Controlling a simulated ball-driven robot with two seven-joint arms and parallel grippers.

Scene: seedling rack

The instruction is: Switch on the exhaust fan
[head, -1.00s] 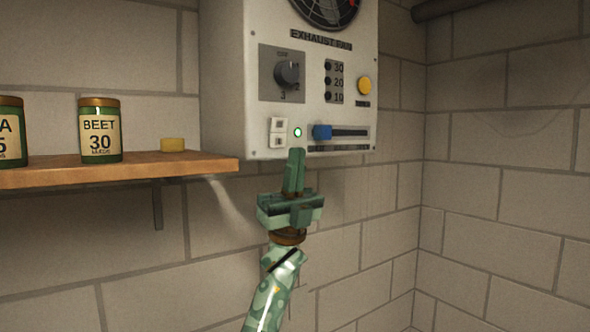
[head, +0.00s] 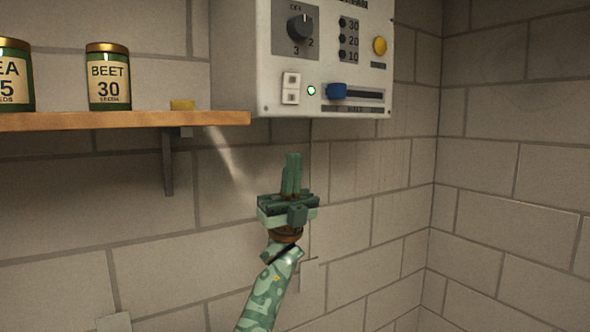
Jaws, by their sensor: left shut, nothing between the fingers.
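The exhaust fan control box (head: 240,75) is a white unit on the wall, its top cut off by the picture edge. On its front are a dark rotary knob (head: 300,27), a white rocker switch (head: 290,88), a lit green lamp (head: 311,90), a blue slider (head: 337,91) and a yellow button (head: 380,46). The fan itself is out of view. My left gripper (head: 292,158) points up below the box, apart from it, its fingers shut and empty. My right gripper is not in view.
A wooden shelf (head: 120,120) on the left holds a BEET 30 tin (head: 108,78), another green tin (head: 14,76) and a small yellow block (head: 182,105). A shelf bracket (head: 168,165) hangs below. The wall right of my gripper is clear.

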